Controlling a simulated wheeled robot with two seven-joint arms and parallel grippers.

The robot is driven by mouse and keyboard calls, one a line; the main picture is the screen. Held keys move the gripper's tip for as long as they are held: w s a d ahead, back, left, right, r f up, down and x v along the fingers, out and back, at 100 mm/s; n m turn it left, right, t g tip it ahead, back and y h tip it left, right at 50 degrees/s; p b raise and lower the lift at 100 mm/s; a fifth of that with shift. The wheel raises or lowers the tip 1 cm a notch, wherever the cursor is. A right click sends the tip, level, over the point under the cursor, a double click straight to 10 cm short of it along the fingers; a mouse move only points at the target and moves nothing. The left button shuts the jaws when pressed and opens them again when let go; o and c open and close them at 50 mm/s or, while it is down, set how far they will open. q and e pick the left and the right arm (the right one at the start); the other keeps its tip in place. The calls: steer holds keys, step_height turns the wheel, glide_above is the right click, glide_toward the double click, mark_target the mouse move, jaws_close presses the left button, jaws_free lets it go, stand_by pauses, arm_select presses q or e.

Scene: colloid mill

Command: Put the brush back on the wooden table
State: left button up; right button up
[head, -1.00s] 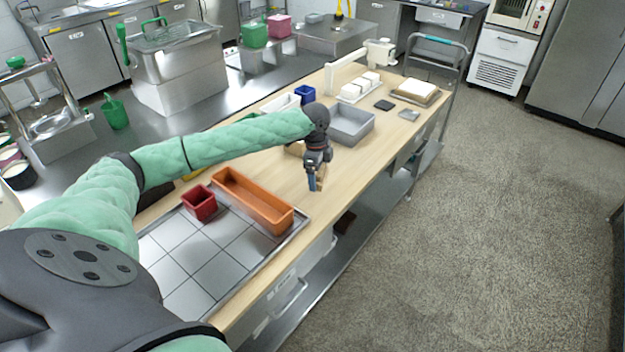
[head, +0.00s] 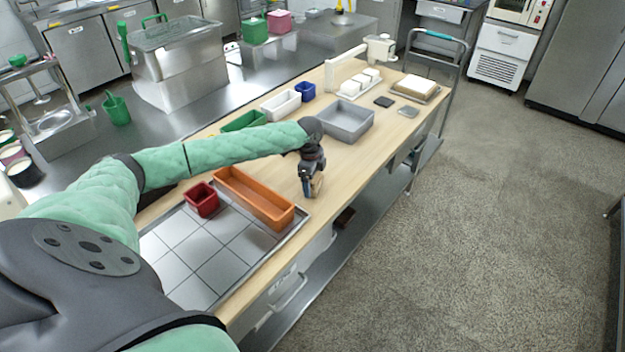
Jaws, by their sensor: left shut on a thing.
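The wooden table (head: 352,158) runs from the lower left to the upper right. My left gripper (head: 311,192) points down over its near front edge, just right of the orange tray. It is shut on the brush (head: 318,184), of which only a small tan part shows beside the fingers. The rest of the brush is hidden by the gripper. I cannot tell whether the brush touches the tabletop. My right gripper is out of view.
A grey bin (head: 346,119), white box (head: 281,105) and blue box (head: 306,91) stand behind. Bare wood lies right of the gripper.

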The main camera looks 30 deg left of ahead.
arm_select(q)
steer(key=o, duration=1.2)
steer(key=shift+f, duration=0.1)
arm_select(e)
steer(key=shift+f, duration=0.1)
arm_select(q)
steer(key=shift+r, duration=0.35)
steer(key=r+b, duration=0.1)
steer(key=r, duration=0.3)
steer(key=r+b, duration=0.1)
steer(key=r, duration=0.2)
steer(key=r+b, duration=0.1)
steer(key=r, duration=0.3)
steer(key=shift+s+a+r, duration=0.1)
steer(key=shift+a+r, duration=0.2)
steer(key=shift+a, duration=0.05)
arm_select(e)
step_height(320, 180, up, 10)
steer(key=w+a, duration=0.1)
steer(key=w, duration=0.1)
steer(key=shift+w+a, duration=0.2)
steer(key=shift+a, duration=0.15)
